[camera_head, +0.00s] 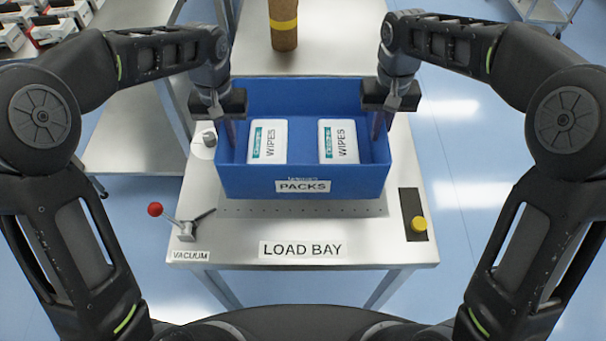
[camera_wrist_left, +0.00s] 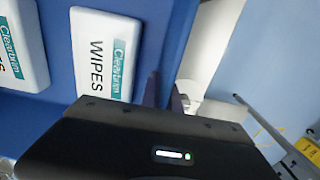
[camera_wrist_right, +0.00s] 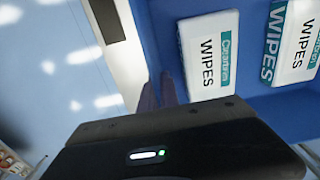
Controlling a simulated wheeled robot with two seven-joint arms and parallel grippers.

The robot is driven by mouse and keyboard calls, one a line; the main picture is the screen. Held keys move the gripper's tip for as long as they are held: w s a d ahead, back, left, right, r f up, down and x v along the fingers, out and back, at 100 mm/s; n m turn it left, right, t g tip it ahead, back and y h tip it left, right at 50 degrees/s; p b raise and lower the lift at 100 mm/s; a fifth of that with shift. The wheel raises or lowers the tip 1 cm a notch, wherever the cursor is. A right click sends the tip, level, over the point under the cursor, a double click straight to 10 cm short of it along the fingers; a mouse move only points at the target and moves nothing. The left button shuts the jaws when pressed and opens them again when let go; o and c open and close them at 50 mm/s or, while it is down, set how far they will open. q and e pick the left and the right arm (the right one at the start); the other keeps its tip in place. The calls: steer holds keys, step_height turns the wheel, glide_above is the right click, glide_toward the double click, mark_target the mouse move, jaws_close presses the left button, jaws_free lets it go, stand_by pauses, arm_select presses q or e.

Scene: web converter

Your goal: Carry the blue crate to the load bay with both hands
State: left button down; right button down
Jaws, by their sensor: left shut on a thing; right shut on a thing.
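The blue crate (camera_head: 304,184) has a PACKS label and holds two white WIPES packs, a left one (camera_head: 267,141) and a right one (camera_head: 338,141). It is over the load bay table (camera_head: 365,248), behind the LOAD BAY label; I cannot tell whether its base touches the surface. My left gripper (camera_head: 229,130) is shut on the crate's left wall, and my right gripper (camera_head: 378,127) is shut on its right wall. Both wrist views show the fingers at the walls, partly hidden by the gripper bodies, with packs in the left wrist view (camera_wrist_left: 104,55) and right wrist view (camera_wrist_right: 209,58).
A red-knobbed vacuum lever (camera_head: 184,225) stands at the table's front left. A yellow button (camera_head: 419,224) is at the right. A brown roll with a yellow band (camera_head: 283,22) stands behind the crate. A steel side table (camera_head: 135,130) is at the left.

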mark_target(233, 154)
arm_select(q)
steer(key=shift+f, duration=0.3)
arm_select(e)
steer(key=shift+f, duration=0.3)
